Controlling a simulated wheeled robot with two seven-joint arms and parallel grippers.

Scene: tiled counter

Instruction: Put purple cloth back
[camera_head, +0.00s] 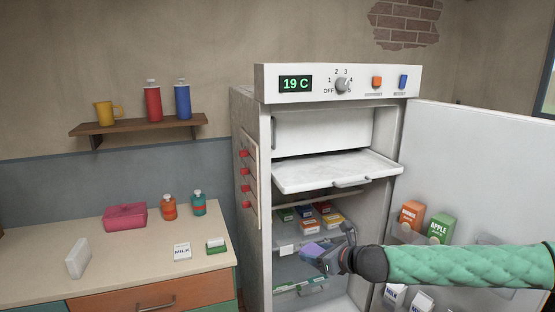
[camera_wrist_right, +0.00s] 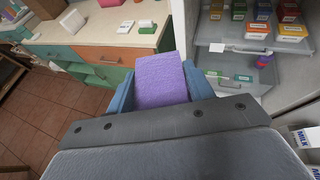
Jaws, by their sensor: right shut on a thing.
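The purple cloth (camera_wrist_right: 160,79) is a folded, rough-textured block between the blue fingers of my right gripper (camera_wrist_right: 160,95) in the right wrist view. In the head view the cloth (camera_head: 312,251) shows as a small purple patch at the tip of my right gripper (camera_head: 325,257). The gripper is shut on it and holds it at the open front of the fridge (camera_head: 262,180), near the lower shelves. My left gripper is not in view.
The fridge door (camera_head: 480,165) stands open at right, with cartons (camera_head: 411,216) in its rack. A white flap (camera_head: 335,172) sticks out above. Colored boxes (camera_head: 309,226) fill a shelf behind the gripper.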

